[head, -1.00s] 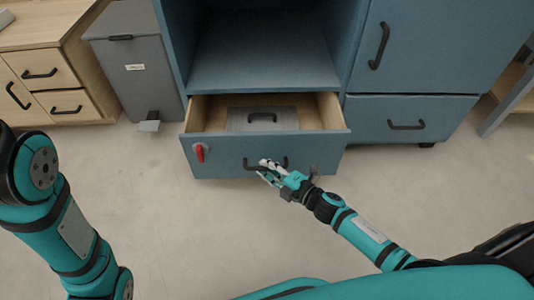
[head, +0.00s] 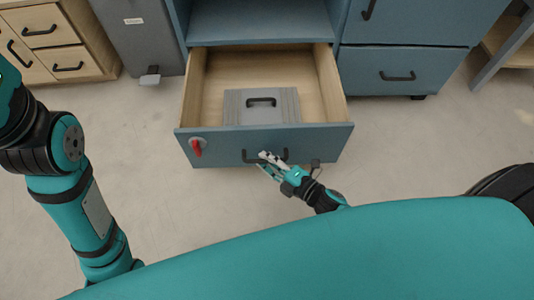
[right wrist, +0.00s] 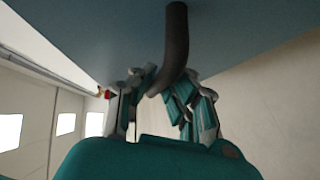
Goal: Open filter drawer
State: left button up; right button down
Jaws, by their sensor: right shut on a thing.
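The blue filter drawer (head: 318,141) is pulled well out of the blue cabinet in the head view, its pale wooden inside showing. A grey box with a black handle (head: 261,106) lies in it. A red latch (head: 197,147) is on the left of the drawer front. My right gripper (head: 268,163) is shut on the black drawer handle (head: 248,157), near the middle of the front. In the right wrist view the dark handle bar (right wrist: 176,45) comes down between the fingers (right wrist: 160,95). My left arm shows at the left, but its gripper is out of view.
A closed blue drawer (head: 400,72) is at the right of the cabinet. A grey pedal bin (head: 140,40) and a wooden drawer unit (head: 45,45) stand at the left. The floor (head: 180,215) in front of the drawer is clear.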

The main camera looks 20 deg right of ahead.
jog(key=shift+w+r, duration=0.1)
jog(key=shift+r, duration=0.15)
jog(key=c, duration=1.5)
grip_release()
jog(key=shift+o, duration=0.8)
jog(key=shift+f, duration=0.1)
jog(key=v, duration=1.2)
